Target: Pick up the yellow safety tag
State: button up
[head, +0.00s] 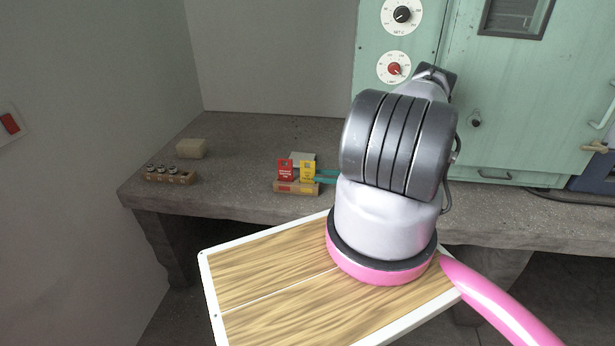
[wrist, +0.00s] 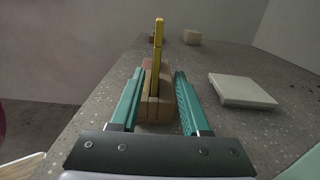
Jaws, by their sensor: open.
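The yellow safety tag (head: 307,172) stands upright in a small wooden holder (head: 296,188) on the bench, right of a red tag (head: 286,171). In the wrist view the yellow tag (wrist: 158,45) is seen edge-on, rising from the holder (wrist: 154,110). My gripper (head: 322,176) comes in from the right with its teal fingers close to the yellow tag. In the wrist view my gripper (wrist: 160,72) is open, one finger on each side of the tag and holder. Whether either finger touches the tag cannot be told.
A pale flat block (wrist: 241,90) lies right of the fingers in the wrist view. A beige block (head: 191,148) and a wooden rack with several small knobbed items (head: 169,176) stand at the bench's left. A green cabinet (head: 470,120) stands at the right.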

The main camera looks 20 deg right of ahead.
aim_at(308, 175)
jog(key=x, duration=0.5)
jog(key=shift+s+a+r, duration=0.1)
jog(key=shift+s, duration=0.15)
grip_shut()
